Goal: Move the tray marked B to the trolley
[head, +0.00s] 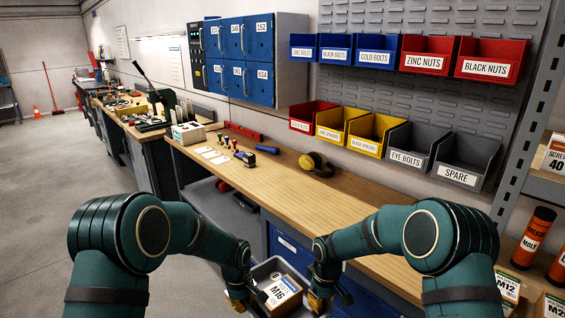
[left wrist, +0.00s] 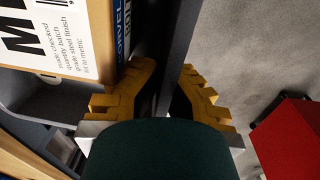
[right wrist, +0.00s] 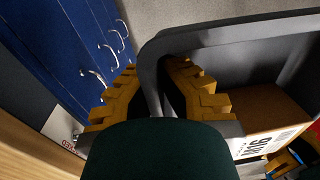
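A dark grey tray (head: 264,269) hangs between my two grippers, low in front of the bench. A cardboard box with a white M16 label (head: 284,291) lies in it. No B mark is visible on it. My left gripper (head: 238,299) has its yellow fingers on both sides of one tray wall, also in the left wrist view (left wrist: 170,75). My right gripper (head: 320,298) straddles the opposite wall, also in the right wrist view (right wrist: 157,72). Both appear shut on the walls. I cannot identify the trolley in any view.
The wooden workbench (head: 300,205) with blue drawers (right wrist: 65,45) below stands close beside the tray. A red object (left wrist: 290,140) stands on the floor near my left gripper. Grease tubes (head: 530,238) stand on a shelf at right. Open floor (head: 50,190) lies to the left.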

